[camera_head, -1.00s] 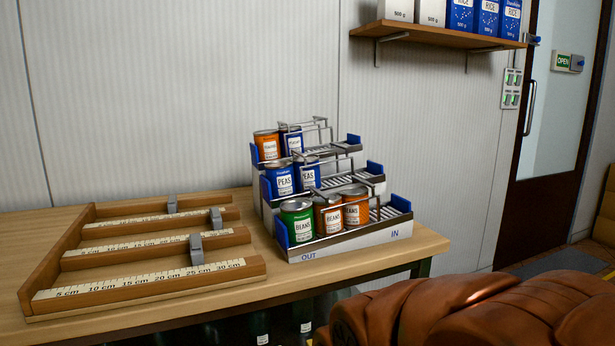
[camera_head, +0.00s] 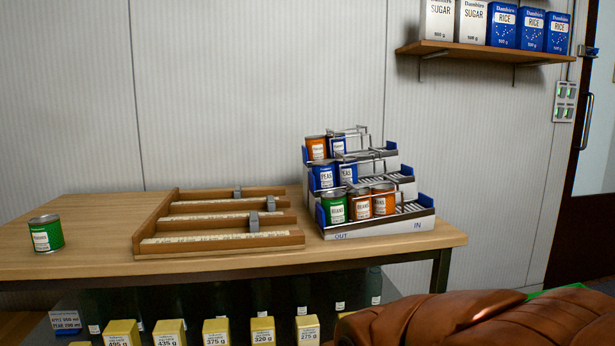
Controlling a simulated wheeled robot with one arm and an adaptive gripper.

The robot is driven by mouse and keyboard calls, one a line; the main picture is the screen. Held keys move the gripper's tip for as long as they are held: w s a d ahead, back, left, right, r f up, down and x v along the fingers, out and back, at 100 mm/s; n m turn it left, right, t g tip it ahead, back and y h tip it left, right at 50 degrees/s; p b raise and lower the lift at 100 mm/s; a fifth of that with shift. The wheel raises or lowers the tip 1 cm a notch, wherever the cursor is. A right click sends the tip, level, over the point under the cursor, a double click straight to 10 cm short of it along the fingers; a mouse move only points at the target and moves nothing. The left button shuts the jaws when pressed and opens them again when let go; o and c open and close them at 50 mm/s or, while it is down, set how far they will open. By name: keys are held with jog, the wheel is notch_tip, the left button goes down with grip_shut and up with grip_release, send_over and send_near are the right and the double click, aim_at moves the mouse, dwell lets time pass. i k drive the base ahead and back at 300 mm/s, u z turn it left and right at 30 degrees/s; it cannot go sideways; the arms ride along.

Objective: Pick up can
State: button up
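A lone green can (camera_head: 46,233) with a white label stands upright at the left end of the wooden table (camera_head: 90,262). More cans sit in a stepped rack at the table's right: a green can (camera_head: 334,207) and two orange cans (camera_head: 372,204) in the lowest tier, blue peas cans (camera_head: 324,176) in the middle tier, and an orange can (camera_head: 316,148) beside a partly hidden blue can (camera_head: 337,146) on top. My gripper is not in view.
A wooden tray with ruler strips and grey sliders (camera_head: 218,240) lies between the lone can and the rack (camera_head: 380,230). Yellow boxes with gram labels (camera_head: 216,332) stand below the table. A wall shelf (camera_head: 480,50) holds sugar and rice packs. A brown leathery object (camera_head: 440,322) fills the lower right.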

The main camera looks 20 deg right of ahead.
aim_at(46, 232)
jog(key=u, duration=0.9)
jog(key=i, duration=1.1)
jog(key=z, duration=0.1)
jog(key=k, duration=0.3)
jog(key=u, duration=0.5)
